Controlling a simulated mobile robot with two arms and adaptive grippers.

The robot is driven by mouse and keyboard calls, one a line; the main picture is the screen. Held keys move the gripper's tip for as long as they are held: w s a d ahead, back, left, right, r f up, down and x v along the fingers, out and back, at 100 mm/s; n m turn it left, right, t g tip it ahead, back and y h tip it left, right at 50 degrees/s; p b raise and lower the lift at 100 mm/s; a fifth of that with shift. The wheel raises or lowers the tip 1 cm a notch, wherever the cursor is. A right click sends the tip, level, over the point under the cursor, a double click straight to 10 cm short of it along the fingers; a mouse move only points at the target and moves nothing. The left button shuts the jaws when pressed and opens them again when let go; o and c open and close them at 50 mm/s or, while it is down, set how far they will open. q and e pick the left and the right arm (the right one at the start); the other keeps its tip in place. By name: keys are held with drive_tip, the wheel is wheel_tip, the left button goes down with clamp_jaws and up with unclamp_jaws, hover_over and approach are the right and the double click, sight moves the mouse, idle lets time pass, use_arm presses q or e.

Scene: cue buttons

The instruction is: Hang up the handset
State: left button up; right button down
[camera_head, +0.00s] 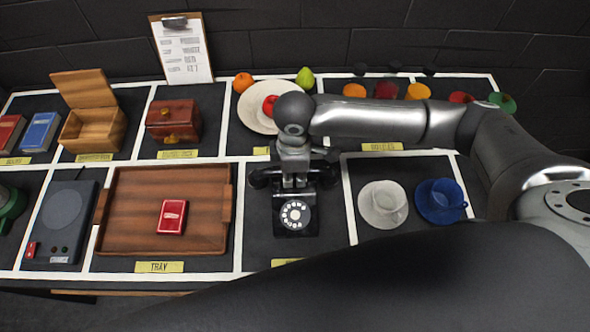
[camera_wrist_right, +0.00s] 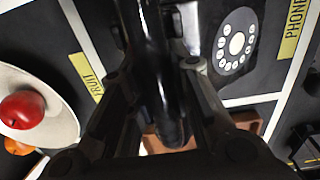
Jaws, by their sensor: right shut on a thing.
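The black telephone (camera_head: 296,221) with a white rotary dial stands in the middle cell of the table's front row. The dial also shows in the wrist view (camera_wrist_right: 236,44). My right gripper (camera_head: 295,184) points down over the back of the telephone and is shut on the black handset (camera_head: 262,178). In the wrist view the handset (camera_wrist_right: 155,60) runs between the fingers. It lies crosswise, left to right in the head view, at the telephone's top. I cannot tell whether it touches the cradle, which the gripper hides. My left gripper is not in view.
A wooden tray (camera_head: 120,218) with a red card box (camera_head: 172,216) is left of the telephone. A white cup (camera_head: 388,198) and a blue cup (camera_head: 446,194) on saucers are to its right. A fruit plate (camera_head: 247,112) stands behind, under my right arm.

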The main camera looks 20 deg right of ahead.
drive_tip(key=shift+s+f, duration=0.25)
drive_tip(key=shift+f, duration=0.15)
drive_tip(key=c, duration=1.3)
unclamp_jaws()
drive_tip(key=shift+f, duration=0.1)
drive_tip(key=shift+o, duration=0.3)
drive_tip(key=shift+w, duration=0.1)
drive_tip(key=shift+f, duration=0.1)
drive_tip(key=shift+w+r, duration=0.1)
drive_tip(key=shift+r, duration=0.15)
wheel_tip(320, 180, up, 12)
